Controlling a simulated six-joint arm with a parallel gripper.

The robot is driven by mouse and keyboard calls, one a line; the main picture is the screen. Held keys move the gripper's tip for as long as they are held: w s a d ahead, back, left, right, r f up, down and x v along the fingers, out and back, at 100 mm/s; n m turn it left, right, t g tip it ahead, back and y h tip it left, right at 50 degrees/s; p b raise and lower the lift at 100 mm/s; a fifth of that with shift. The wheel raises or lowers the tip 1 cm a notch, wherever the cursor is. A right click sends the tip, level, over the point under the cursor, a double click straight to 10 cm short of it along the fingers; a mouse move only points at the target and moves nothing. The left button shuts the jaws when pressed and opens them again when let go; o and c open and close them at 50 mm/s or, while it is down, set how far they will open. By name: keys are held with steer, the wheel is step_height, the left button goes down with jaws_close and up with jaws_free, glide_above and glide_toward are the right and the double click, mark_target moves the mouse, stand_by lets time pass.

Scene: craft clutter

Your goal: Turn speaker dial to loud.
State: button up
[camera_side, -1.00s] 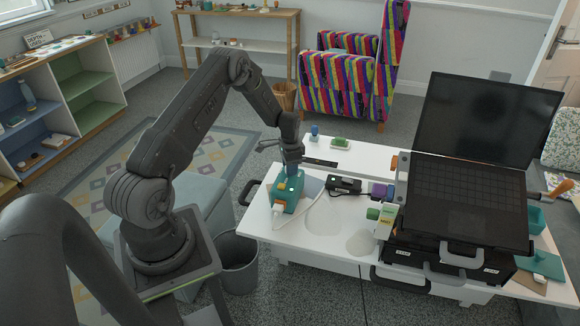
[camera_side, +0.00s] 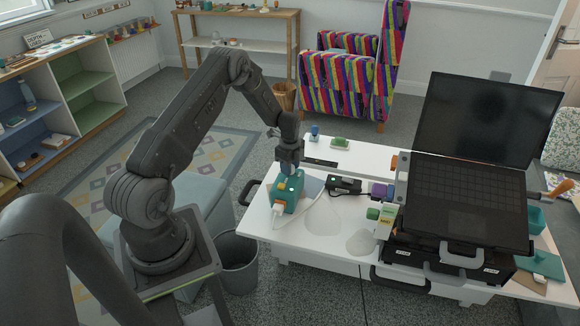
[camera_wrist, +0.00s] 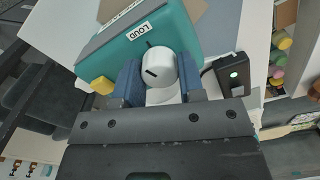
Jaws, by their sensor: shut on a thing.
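The teal speaker (camera_side: 283,205) stands on the white table near its left end. In the wrist view the speaker (camera_wrist: 182,22) shows a "LOUD" label (camera_wrist: 124,33) and a round white dial (camera_wrist: 160,66) with a dark pointer mark on its face. A small dark tick is on the speaker between dial and label. The pointer mark lies toward the dial's left side in that view. My gripper (camera_side: 289,172) is at the speaker's top. Its two blue fingers are shut on the dial, one on each side. In the side view the gripper hides the dial.
A black box (camera_side: 345,184) with a green light and a cable lies right of the speaker. A purple block (camera_side: 379,190), a green block (camera_side: 373,213) and black cases with an open laptop-like panel (camera_side: 466,205) stand further right.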

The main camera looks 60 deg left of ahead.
steer(key=shift+m, duration=1.9)
steer(key=o, duration=0.9)
steer(key=shift+r, duration=0.1)
step_height(320, 180, up, 14)
steer(key=shift+f, duration=0.2)
